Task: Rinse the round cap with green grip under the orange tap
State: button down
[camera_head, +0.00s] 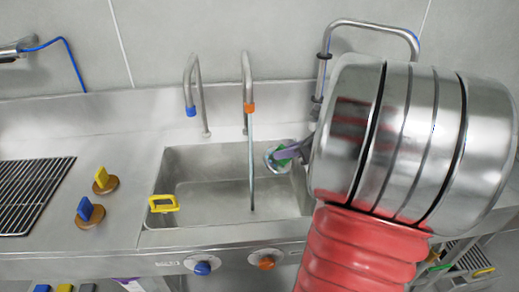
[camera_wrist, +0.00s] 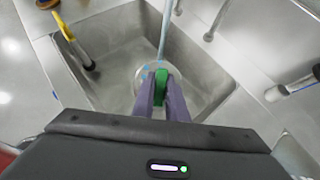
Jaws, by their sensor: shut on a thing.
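The round cap (camera_head: 271,161) is a pale metal disc with a green grip (camera_head: 290,153). My gripper (camera_head: 293,151), with purple fingers, is shut on the green grip and holds the cap over the right side of the sink. In the wrist view the green grip (camera_wrist: 160,84) is between the fingers, with the disc (camera_wrist: 143,76) partly hidden beyond. The orange tap (camera_head: 249,107) runs a thin stream of water (camera_head: 251,165) into the sink. In the head view the stream passes just left of the cap; in the wrist view it ends near its far rim. I cannot tell whether it touches.
The steel sink (camera_head: 215,219) has a yellow handle (camera_head: 164,204) at its left edge. A blue-tipped tap (camera_head: 191,110) stands left of the stream. Blue (camera_head: 203,268) and orange (camera_head: 267,263) knobs are in front. Two brown caps (camera_head: 106,187) and a rack (camera_head: 32,195) lie left.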

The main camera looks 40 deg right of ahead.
dwell(0.6)
jog(key=v, duration=0.6)
jog(key=shift+s+r, duration=0.15)
dwell(0.3)
dwell(0.5)
